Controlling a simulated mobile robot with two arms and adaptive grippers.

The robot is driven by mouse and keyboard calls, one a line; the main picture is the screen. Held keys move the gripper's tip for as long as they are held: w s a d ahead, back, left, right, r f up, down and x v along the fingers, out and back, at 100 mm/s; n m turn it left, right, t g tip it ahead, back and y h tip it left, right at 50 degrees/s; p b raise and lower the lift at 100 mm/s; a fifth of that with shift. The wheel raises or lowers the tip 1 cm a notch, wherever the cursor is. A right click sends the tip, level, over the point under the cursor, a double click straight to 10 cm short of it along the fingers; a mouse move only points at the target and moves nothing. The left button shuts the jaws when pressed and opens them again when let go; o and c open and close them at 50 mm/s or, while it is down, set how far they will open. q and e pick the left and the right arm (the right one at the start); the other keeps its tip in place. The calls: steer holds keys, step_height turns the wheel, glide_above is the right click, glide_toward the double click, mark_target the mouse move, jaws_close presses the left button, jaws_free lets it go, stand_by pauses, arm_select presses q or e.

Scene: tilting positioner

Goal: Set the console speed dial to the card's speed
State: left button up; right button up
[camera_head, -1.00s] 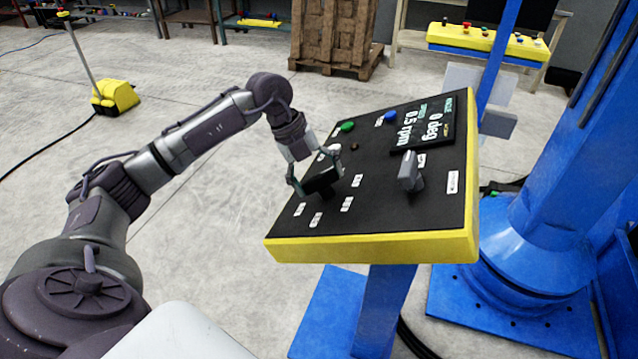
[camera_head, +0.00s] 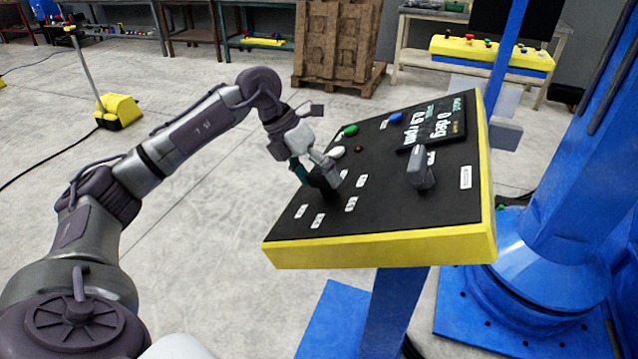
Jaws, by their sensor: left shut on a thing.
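The console (camera_head: 380,246) has a black sloping panel with a yellow rim. My left gripper (camera_head: 317,174) is shut on the black speed dial (camera_head: 327,191) on the left part of the panel, partly hiding it. Small white labels ring the dial; their text is too small to read. The console display (camera_head: 437,125) reads 0 deg and what looks like 0.9 rpm. A grey lever-like knob (camera_head: 420,168) stands to the right of the dial. I cannot make out the speed card. My right gripper is not in view.
Green (camera_head: 350,130), white (camera_head: 337,151) and blue (camera_head: 396,118) buttons sit close beyond the gripper on the panel. A blue column (camera_head: 570,150) stands to the right. A yellow foot pedal (camera_head: 119,111) is on the open floor at the left.

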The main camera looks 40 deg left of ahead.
arm_select(q)
steer(key=m+b, duration=0.1)
steer(key=m, duration=0.2)
steer(key=m+b, duration=0.1)
steer(key=m, duration=0.2)
steer(key=shift+a+f+h+b, duration=0.15)
steer(key=shift+f+h+b, duration=0.05)
steer(key=shift+h+b, duration=0.2)
steer(key=m+b, duration=0.1)
steer(key=m, duration=0.3)
steer(key=shift+w+a, duration=0.1)
steer(key=shift+w, duration=0.05)
steer(key=shift+m+g+b, duration=0.4)
steer(key=shift+m+b, duration=0.1)
steer(key=shift+m, duration=1.3)
steer(key=shift+w+m, duration=0.1)
steer(key=shift+m, duration=0.2)
steer(key=o, duration=1)
steer(key=shift+a+r, duration=0.1)
